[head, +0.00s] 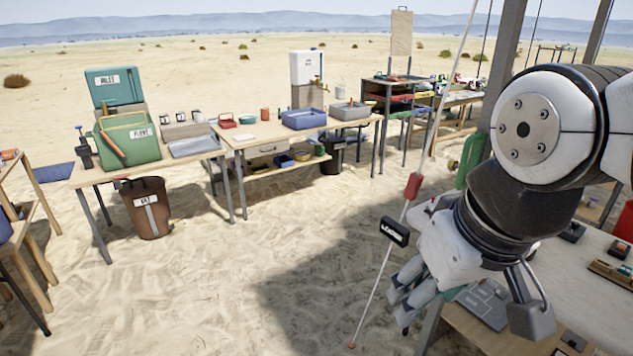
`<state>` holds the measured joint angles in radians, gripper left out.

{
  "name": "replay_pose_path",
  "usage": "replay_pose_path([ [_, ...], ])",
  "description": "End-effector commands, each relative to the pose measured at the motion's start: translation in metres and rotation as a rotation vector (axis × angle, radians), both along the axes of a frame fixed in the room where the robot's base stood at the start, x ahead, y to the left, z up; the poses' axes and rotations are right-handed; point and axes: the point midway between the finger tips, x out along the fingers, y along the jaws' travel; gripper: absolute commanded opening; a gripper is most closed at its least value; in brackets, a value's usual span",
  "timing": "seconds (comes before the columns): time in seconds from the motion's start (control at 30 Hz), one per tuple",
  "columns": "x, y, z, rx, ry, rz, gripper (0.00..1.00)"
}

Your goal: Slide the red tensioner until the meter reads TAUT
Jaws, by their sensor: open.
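The red tensioner (413,186) sits on a pale, slanted guy line that runs from the top of the picture down to the sand. Below it on the line hangs the black meter (394,231). Its white lettering is too small to read surely. My gripper (468,300) is open, with its fingers pointing down, right of the line and below the tensioner. I see nothing between its fingers. It looks apart from the tensioner, but the depth between them is hard to tell.
An orange-tipped stake (351,345) holds the line's foot in the sand. A wooden post (508,65) and a green bottle (470,158) stand close to my arm. A table (590,262) with small items is at the right.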

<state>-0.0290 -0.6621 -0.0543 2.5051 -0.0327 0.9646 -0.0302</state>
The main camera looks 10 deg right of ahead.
Motion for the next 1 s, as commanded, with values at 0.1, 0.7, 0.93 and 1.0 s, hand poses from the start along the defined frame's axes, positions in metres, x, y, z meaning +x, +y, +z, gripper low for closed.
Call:
replay_pose_path([
  [0.1, 0.025, -0.011, -0.003, -0.01, 0.058, 0.031, 0.48],
  [0.7, 0.151, -0.096, -0.081, -0.283, 0.346, 0.199, 0.48],
  [0.93, 0.187, -0.136, -0.116, -0.477, 0.464, 0.293, 0.48],
  [1.0, 0.197, -0.148, -0.124, -0.546, 0.501, 0.327, 0.48],
])
